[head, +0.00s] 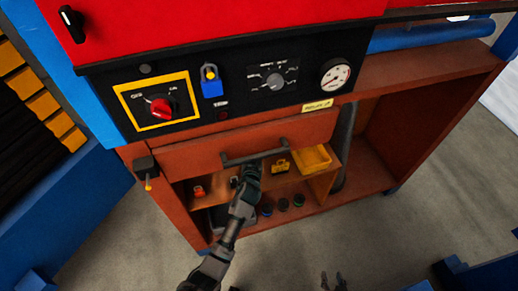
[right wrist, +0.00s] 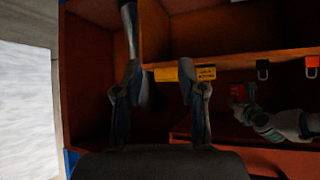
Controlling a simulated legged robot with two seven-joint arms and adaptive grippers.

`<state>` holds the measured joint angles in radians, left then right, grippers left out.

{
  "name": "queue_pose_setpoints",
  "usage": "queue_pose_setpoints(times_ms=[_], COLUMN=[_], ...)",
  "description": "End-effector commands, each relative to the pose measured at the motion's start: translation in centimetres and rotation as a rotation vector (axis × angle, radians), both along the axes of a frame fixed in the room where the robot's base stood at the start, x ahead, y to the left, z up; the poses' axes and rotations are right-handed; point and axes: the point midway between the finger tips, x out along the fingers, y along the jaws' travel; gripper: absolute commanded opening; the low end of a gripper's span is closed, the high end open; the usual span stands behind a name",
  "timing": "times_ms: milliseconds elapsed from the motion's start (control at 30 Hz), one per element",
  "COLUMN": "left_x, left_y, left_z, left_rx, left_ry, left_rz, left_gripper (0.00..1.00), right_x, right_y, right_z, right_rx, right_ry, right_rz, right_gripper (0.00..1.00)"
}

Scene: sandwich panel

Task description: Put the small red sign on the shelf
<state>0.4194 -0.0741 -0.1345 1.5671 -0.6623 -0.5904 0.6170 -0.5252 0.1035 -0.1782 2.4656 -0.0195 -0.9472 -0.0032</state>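The small red sign (right wrist: 239,93) shows in the right wrist view at the fingertips of my left gripper (right wrist: 250,105), which looks shut on it. In the head view my left gripper (head: 248,176) is in front of the cabinet opening, just below the drawer handle, and the sign is hidden there. The shelf (head: 214,188) is the orange-brown board inside the cabinet.
The shelf holds an orange-red padlock (head: 198,191), a yellow item (head: 281,167) and a yellow tray (head: 312,158). Several small round items lie below it. The drawer handle (head: 254,155) juts out above. The right cabinet bay (head: 425,125) looks empty.

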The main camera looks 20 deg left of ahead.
Motion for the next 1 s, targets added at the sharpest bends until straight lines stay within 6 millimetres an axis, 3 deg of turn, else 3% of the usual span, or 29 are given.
queue_pose_setpoints(times_ms=[500,1000], left_x=[0.0,0.0], left_y=[-0.5,-0.5], left_z=[-3.1,-6.0], left_rx=[0.005,0.004], left_ry=[0.004,0.003], left_rz=[-0.001,-0.001], left_gripper=[0.00,0.00], right_x=[4.5,6.2], right_y=[1.6,2.8], right_z=[3.9,9.6], right_rx=[0.102,0.214], right_ry=[-0.372,-0.767], right_rz=[0.012,0.016], right_gripper=[0.40,0.40])
